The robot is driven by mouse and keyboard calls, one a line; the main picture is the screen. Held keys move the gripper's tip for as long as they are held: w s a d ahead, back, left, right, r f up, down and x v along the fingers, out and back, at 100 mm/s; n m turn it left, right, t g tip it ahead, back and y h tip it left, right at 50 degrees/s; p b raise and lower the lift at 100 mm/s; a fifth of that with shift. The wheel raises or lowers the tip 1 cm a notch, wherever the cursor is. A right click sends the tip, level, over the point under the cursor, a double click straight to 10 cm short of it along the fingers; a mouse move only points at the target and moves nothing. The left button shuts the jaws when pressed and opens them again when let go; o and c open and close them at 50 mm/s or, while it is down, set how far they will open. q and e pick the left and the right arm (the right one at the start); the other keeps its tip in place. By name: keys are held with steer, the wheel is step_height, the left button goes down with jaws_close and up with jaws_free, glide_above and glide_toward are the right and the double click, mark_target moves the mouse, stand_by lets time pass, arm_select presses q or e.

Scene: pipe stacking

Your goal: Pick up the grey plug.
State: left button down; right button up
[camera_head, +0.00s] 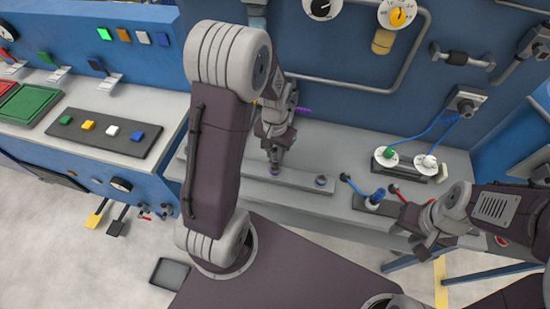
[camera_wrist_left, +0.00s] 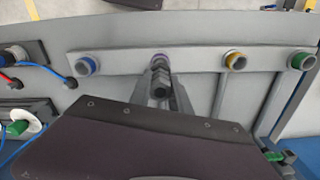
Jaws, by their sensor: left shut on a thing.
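The grey plug (camera_wrist_left: 159,78) is a dark grey ribbed piece, seen between the fingers of my left gripper (camera_wrist_left: 158,92) in the left wrist view. My left gripper is shut on it, right at the purple-ringed socket (camera_wrist_left: 160,57) of a long grey bar (camera_wrist_left: 198,60). In the head view my left gripper (camera_head: 276,157) points down at the bar (camera_head: 295,188), and the plug is too small to make out there. I cannot tell whether the plug touches the socket. My right gripper (camera_head: 422,230) is at the right, away from the bar; its finger gap is unclear.
The bar also has blue-ringed (camera_wrist_left: 86,66), yellow-ringed (camera_wrist_left: 235,60) and green-ringed (camera_wrist_left: 303,61) sockets. To its right in the head view are a blue plug (camera_head: 378,195) with a cable and a block with green and white connectors (camera_head: 410,165). A pipe (camera_head: 345,83) runs along the blue wall behind.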

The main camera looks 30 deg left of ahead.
arm_select(q)
steer(key=w+d+r, duration=0.1)
steer(key=d+r, duration=0.6)
steer(key=d, duration=0.4)
steer(key=shift+w+d+r, duration=0.15)
steer(key=shift+d+r, duration=0.1)
steer(key=shift+d, duration=0.1)
step_height(320, 180, up, 8)
steer(key=p, duration=0.7)
steer(key=shift+p, duration=0.4)
